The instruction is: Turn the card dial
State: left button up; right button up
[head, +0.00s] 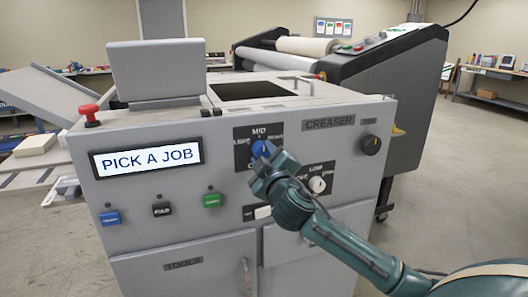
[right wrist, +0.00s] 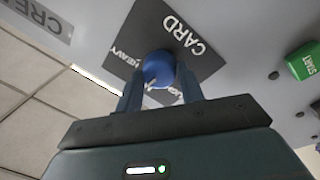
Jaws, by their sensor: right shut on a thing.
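The card dial is a blue round knob (head: 258,148) on a dark square plate lettered CARD on the creaser's front panel. In the head view the plate shows LIGHT at left, a partly legible M-word at top and HEAVY at right. My right gripper (head: 262,160) is shut on the knob, partly covering it and the CARD lettering. In the right wrist view its two fingers lie on either side of the blue knob (right wrist: 158,67). A small white mark shows on the knob's lower edge there, toward the HEAVY and LIGHT side. My left gripper is out of view.
The display (head: 147,157) reads PICK A JOB. A red stop button (head: 90,114) stands at the panel's top left. A white-faced dial (head: 317,184) and a black knob (head: 371,145) sit right of the card dial. The green START button (head: 211,201) is lower left.

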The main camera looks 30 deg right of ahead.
jog(key=shift+n, duration=0.6)
jog(key=o, duration=1)
jog(key=shift+s, duration=0.1)
jog(key=b+v, duration=0.1)
jog(key=v, duration=1.2)
jog(key=shift+d, duration=0.1)
